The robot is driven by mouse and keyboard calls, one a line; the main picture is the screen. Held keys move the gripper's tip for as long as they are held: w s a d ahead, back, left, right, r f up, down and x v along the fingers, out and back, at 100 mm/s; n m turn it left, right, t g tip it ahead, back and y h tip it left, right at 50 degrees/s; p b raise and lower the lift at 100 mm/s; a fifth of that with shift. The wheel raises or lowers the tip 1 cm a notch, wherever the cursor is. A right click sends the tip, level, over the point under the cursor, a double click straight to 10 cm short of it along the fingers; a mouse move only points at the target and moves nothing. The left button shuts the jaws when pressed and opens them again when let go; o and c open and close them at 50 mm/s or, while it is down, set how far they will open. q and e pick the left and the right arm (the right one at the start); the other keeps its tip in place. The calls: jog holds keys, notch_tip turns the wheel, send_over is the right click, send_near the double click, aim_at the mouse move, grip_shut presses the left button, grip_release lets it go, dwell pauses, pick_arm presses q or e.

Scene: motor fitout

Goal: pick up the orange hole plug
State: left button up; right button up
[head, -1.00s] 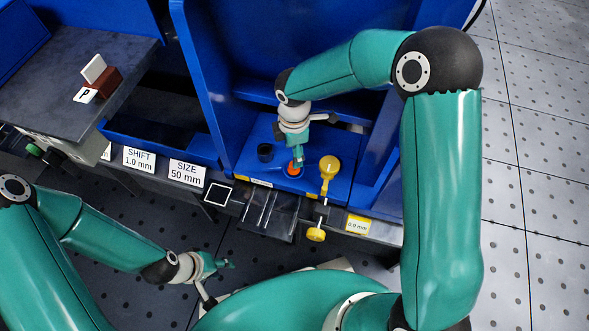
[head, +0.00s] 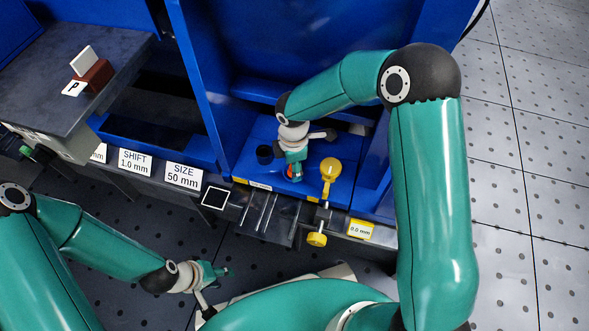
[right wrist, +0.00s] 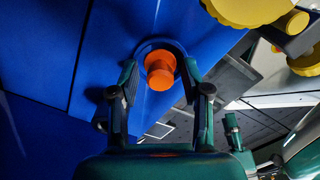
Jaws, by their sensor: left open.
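The orange hole plug (head: 290,173) sits on the blue panel, mostly covered by my right gripper in the head view. In the right wrist view the plug (right wrist: 160,68) shows whole, with a round head and a wider part behind it, in front of a dark blue round seat. My right gripper (right wrist: 159,66) is open, with one finger on each side of the plug and a visible gap to each. It also shows in the head view (head: 294,170). My left gripper (head: 222,272) is open and empty, low at the left, far from the plug.
A yellow knob (head: 330,168) stands just right of the plug, and a dark cylinder (head: 264,154) just left. A second yellow knob (head: 317,239) sits below the panel's front edge. Blue walls rise behind and beside. A brown block (head: 95,75) rests on the grey bench.

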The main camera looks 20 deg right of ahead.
jog(key=c, duration=0.7)
jog(key=shift+r, duration=0.15)
